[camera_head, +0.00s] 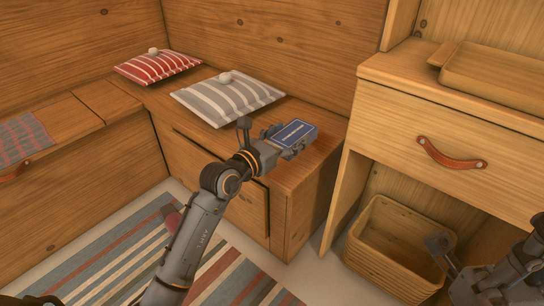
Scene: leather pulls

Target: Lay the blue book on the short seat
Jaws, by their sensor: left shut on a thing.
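The blue book (296,132) is a small blue block with pale edges. My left gripper (285,147) is shut on it and holds it over the right end of the wooden seat (313,160) along the back wall. Whether the book touches the seat top is hard to tell. The fingers partly hide the book's near side. This seat has a door in its front, and looks like the short one of the corner bench. My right gripper (440,246) is at the lower right, in front of the desk, and its jaws are unclear.
A grey striped cushion (228,98) and a red striped cushion (157,66) lie on the back seat. The side bench (75,115) at left bears a plaid cloth (30,137). A desk (450,105) with a leather pull stands right, above a wooden bin (400,235).

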